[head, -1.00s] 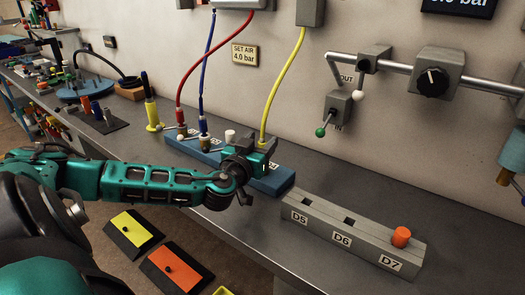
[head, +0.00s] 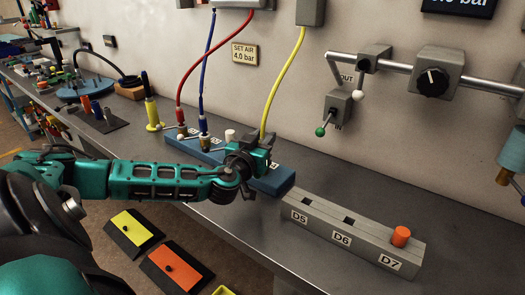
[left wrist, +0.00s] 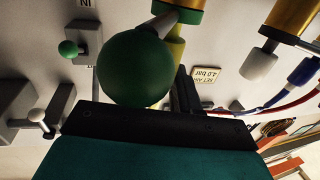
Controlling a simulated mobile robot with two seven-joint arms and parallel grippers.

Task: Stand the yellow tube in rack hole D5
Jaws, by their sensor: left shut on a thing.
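The yellow tube (head: 284,83) hangs from a grey wall box down to the blue block (head: 277,181), where my left gripper (head: 258,150) hides its lower end. In the left wrist view, a green ball knob (left wrist: 135,68) on a lever sits close against my left gripper, which is shut on it. Behind the knob is a yellow part (left wrist: 175,52), below a brass fitting. The grey rack (head: 318,233) stands right of the blue block. Its hole D5 (head: 301,207) at the left end looks empty. My right gripper is not in view.
An orange plug (head: 401,236) stands in D7. Red (head: 190,80) and blue (head: 203,75) tubes run to the block left of my gripper. A wall valve with a green knob (head: 320,132) sticks out above the rack. The bench right of the rack is clear.

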